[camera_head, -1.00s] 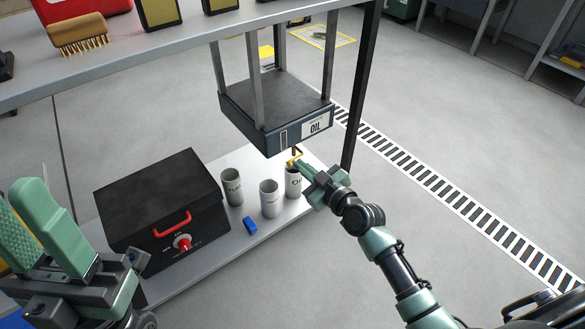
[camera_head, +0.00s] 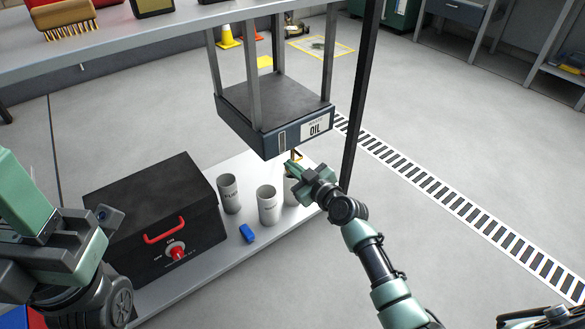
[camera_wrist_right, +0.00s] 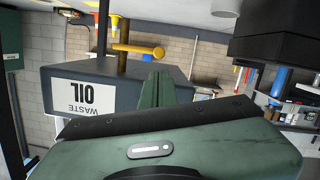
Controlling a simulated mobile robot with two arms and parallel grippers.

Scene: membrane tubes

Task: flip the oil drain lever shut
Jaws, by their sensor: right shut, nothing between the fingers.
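The dark waste oil box (camera_head: 290,135) hangs under the shelf on posts, with a white OIL label. A small brass-yellow drain fitting (camera_head: 296,154) sticks out below its front edge. Its lever is partly hidden by my right gripper, so its position is unclear. In the right wrist view, upside down, a yellow pipe and handle (camera_wrist_right: 138,49) show at the oil box (camera_wrist_right: 115,85). My right gripper (camera_head: 291,171) is shut and empty, just below the fitting; contact is unclear. Its green fingers (camera_wrist_right: 157,89) show close together. My left gripper (camera_head: 14,195) is at the left edge, partly cut off.
White cups (camera_head: 267,204) stand on the lower shelf (camera_head: 215,258) under the box, one partly behind my right gripper. A black box with a red handle (camera_head: 155,215) stands left. A dark post (camera_head: 358,100) rises behind my right gripper.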

